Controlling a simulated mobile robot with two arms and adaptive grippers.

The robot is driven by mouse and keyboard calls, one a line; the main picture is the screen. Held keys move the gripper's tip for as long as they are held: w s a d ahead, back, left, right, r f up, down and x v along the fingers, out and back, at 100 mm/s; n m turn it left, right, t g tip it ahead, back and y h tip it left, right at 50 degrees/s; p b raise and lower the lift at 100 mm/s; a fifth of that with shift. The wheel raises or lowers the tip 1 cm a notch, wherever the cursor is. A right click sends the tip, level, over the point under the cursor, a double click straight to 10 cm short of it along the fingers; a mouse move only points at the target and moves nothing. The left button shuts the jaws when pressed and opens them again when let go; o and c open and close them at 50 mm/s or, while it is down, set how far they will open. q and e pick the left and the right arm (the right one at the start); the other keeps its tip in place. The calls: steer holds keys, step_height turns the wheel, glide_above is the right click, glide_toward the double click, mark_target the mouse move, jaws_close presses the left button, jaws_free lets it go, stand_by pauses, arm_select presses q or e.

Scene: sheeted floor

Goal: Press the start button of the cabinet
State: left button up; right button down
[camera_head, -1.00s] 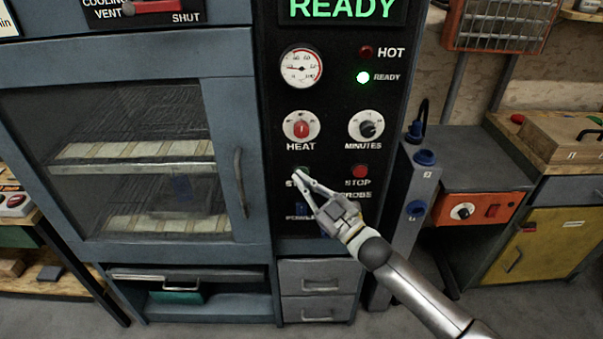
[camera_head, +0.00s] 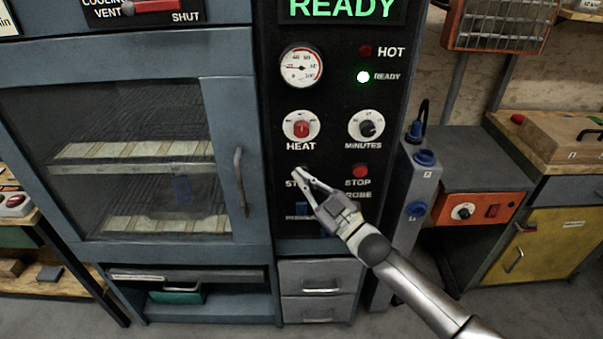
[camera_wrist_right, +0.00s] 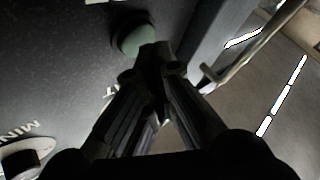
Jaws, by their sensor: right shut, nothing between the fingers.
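The cabinet (camera_head: 220,62) is blue-grey with a black control panel (camera_head: 333,95) on its right side. The green start button (camera_wrist_right: 132,40) shows in the right wrist view, just beyond my fingertips. In the head view my fingers mostly hide it and its label. My right gripper (camera_head: 301,174) is shut and empty, with its tips at the start button; in the right wrist view (camera_wrist_right: 160,55) they overlap the button's lower right edge. I cannot tell whether they press it. The red stop button (camera_head: 360,171) is to the right. My left gripper is not in view.
The panel has a heat knob (camera_head: 301,127), a minutes knob (camera_head: 367,126), a gauge (camera_head: 301,68) and a lit green ready lamp (camera_head: 363,77). The display (camera_head: 342,9) reads READY. The glass door (camera_head: 130,150) is shut. A grey post with blue knobs (camera_head: 424,158) stands right of the cabinet.

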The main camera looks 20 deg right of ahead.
steer(key=shift+w+d, duration=0.1)
steer(key=shift+w, duration=0.3)
stand_by(0.3)
steer(key=shift+s, duration=0.1)
steer(key=shift+s+a+p, duration=0.25)
steer(key=shift+s+p, duration=0.05)
steer(key=shift+s, duration=0.4)
steer(key=s+p, duration=0.1)
steer(key=s, duration=0.1)
steer(key=s+a+p, duration=0.1)
steer(key=s, duration=0.1)
steer(key=shift+s+a+p, duration=0.2)
steer(key=shift+s+p, duration=0.1)
steer(key=shift+s, duration=0.1)
stand_by(0.6)
